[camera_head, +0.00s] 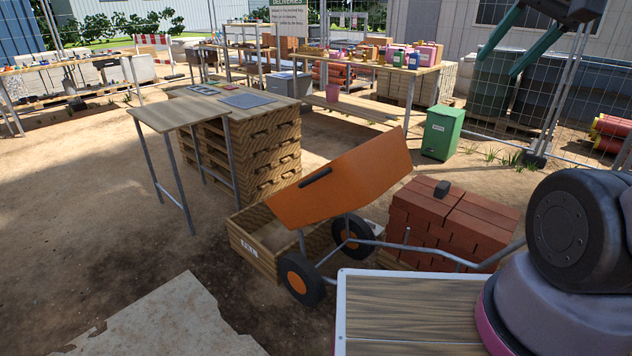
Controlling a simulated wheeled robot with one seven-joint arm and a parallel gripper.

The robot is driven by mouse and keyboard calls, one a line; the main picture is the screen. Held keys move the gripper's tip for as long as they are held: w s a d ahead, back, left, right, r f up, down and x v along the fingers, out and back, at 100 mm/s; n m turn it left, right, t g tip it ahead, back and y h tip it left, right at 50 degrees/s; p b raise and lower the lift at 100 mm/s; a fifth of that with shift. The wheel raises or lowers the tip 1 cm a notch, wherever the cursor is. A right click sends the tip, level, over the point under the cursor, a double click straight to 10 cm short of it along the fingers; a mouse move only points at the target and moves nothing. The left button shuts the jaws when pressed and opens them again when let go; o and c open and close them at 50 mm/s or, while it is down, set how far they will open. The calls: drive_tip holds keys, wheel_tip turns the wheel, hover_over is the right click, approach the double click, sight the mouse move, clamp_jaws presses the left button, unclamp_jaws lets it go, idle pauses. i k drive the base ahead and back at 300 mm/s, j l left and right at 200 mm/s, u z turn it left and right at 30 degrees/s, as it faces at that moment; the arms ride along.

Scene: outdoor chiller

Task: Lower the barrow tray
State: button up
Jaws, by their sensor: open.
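The orange barrow tray (350,178) is tipped up at a steep tilt, its right end high and its left end low over a wooden box. A black grip (315,177) is on its near face. The barrow's grey tube frame (400,246) and two black wheels with orange hubs, one of them the near wheel (301,279), are below it. My gripper (498,66) is at the top right, open and empty, its green fingers pointing down to the left. It appears well apart from the tray. The tray's inside is hidden.
The wooden box (255,254) stands under the tray's low end. A stack of red bricks (452,223) is right of the barrow. A wooden-topped surface (410,312) is in front. Stacked pallets (262,155) and a trestle table (172,116) stand behind left. Open dirt lies at left.

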sight(354, 179)
drive_tip(key=i+j+u, duration=0.15)
drive_tip(key=j, duration=0.3)
drive_tip(key=i+j+u, duration=0.1)
drive_tip(key=i+j, duration=0.25)
drive_tip(key=i+j+u, duration=0.15)
drive_tip(key=i+j, duration=0.15)
drive_tip(key=j, duration=0.2)
